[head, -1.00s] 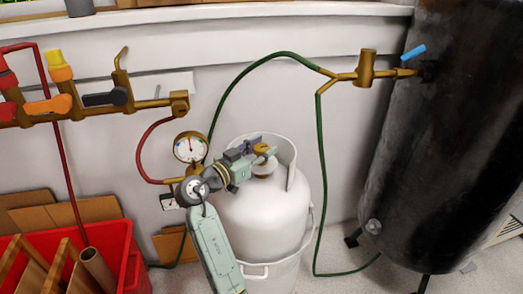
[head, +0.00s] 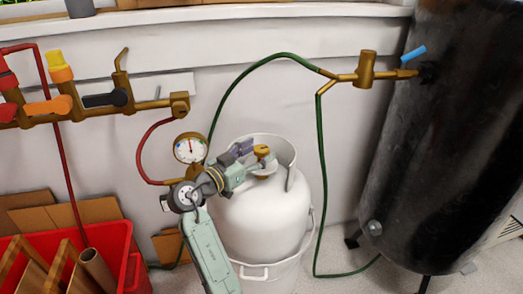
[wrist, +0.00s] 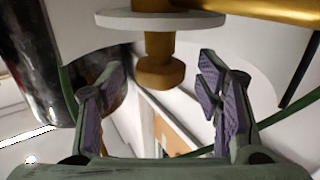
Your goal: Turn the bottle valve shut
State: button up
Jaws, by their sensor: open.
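The white gas bottle (head: 262,215) stands upright on the floor against the wall, with a cut-away collar around its top. Its gold valve (head: 262,151) sits at the top centre, inside the collar. My gripper (head: 252,160) reaches in from the left, just beside the valve, with its purple-padded fingers spread. In the wrist view my gripper (wrist: 160,100) is open and empty. A gold stepped knob (wrist: 160,73) under a pale disc lies ahead, centred between the two fingers. I cannot tell from these views whether either finger touches it.
A pressure gauge (head: 190,148) hangs close behind my wrist. A green hose (head: 232,85) arches over the bottle to a brass fitting (head: 366,70). A black tank (head: 435,140) stands right. A red bin (head: 125,255) and coloured valve handles (head: 48,106) are left.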

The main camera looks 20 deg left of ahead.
jog(key=v, duration=1)
